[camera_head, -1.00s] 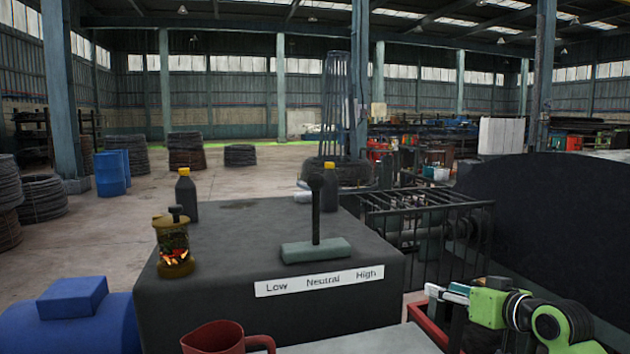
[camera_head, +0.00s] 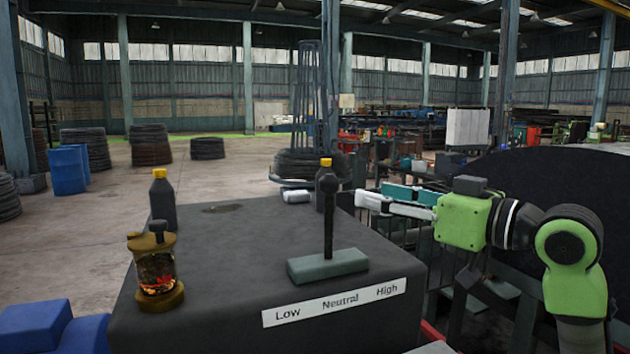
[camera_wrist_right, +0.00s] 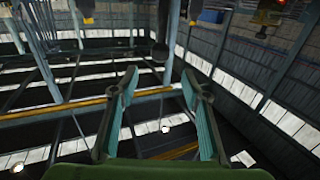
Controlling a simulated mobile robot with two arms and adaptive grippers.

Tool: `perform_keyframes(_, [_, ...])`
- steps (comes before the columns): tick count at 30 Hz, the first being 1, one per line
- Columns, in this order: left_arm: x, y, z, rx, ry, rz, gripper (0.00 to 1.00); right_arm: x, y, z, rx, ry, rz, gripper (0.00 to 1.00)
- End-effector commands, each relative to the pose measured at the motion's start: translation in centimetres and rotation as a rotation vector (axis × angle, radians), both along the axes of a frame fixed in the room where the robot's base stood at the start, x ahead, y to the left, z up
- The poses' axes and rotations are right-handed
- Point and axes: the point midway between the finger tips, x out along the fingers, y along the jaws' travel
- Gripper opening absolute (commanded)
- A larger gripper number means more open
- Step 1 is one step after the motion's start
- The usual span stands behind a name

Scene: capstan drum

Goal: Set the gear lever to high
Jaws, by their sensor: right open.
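The gear lever (camera_head: 329,215) is a dark upright rod with a black knob on a grey-green base (camera_head: 328,265). It stands upright, above the middle of a white label strip (camera_head: 335,302) reading Low, Neutral, High from left to right. The base sits on a dark box-shaped housing (camera_head: 230,316). My right gripper (camera_head: 372,199) is open and empty, to the right of the lever at about the height of its upper rod, apart from it in the picture. In the right wrist view the two fingers (camera_wrist_right: 160,90) are spread with nothing between them. My left gripper is not in view.
A brass-and-glass lantern-like item (camera_head: 157,270) and a black bottle with a yellow cap (camera_head: 162,202) stand on the left of the housing. Another yellow-capped bottle (camera_head: 325,176) is behind the lever. A large dark drum (camera_head: 560,180) fills the right side.

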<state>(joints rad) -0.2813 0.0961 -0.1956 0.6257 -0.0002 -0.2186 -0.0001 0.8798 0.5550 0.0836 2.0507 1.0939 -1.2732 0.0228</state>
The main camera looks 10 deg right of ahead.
Motion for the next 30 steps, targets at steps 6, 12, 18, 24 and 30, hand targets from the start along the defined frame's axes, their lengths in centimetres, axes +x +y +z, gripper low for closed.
perform_keyframes(6, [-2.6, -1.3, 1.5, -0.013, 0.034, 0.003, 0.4, 3.1, 2.3, 0.4, 0.004, 0.004, 0.005, 0.43])
perform_keyframes(12, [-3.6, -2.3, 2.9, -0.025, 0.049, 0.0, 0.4, 6.8, 4.7, 0.3, 0.003, 0.004, 0.004, 0.43])
perform_keyframes(18, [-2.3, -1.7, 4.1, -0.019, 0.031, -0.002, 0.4, 9.5, 6.4, 0.2, 0.003, 0.003, 0.002, 0.43])
perform_keyframes(24, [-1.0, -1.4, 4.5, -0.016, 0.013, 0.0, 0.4, 10.8, 7.2, 0.0, 0.0, 0.001, 0.001, 0.43])
perform_keyframes(30, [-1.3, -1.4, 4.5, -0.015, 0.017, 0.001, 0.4, 11.0, 7.3, -0.1, -0.001, 0.001, 0.0, 0.43])
